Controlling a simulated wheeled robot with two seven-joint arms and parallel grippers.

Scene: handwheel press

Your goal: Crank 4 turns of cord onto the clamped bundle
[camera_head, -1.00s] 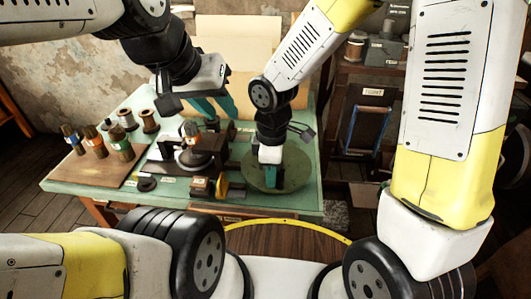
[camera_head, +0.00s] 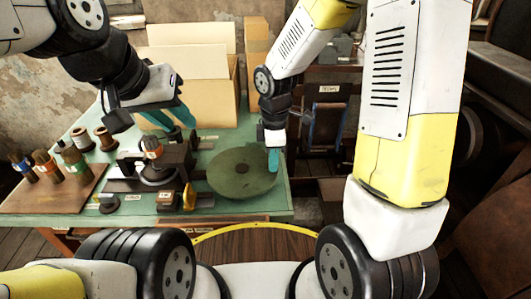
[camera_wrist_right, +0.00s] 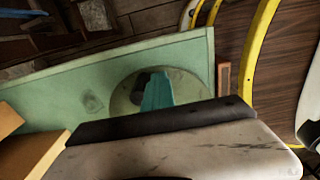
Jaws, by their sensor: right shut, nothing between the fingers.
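A bundle with an orange band (camera_head: 152,147) stands upright in the dark clamp device (camera_head: 178,160) on the green table. A round green disc (camera_head: 232,182) with a small dark hub lies right of the device; it also shows in the right wrist view (camera_wrist_right: 187,88), with a dark stub on it. My right gripper (camera_head: 273,160) is shut and empty at the disc's right edge; whether it touches is unclear. Its teal fingers (camera_wrist_right: 157,92) show in the wrist view. My left gripper (camera_head: 175,118) looks open and empty, above and behind the bundle. I cannot make out any cord on the bundle.
Several banded bundles (camera_head: 43,163) stand on a brown board (camera_head: 60,197) at left, with spools (camera_head: 104,138) behind. A yellow piece (camera_head: 189,196) and a labelled block (camera_head: 169,200) sit at the front edge. An open cardboard box (camera_head: 200,80) stands at the back.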

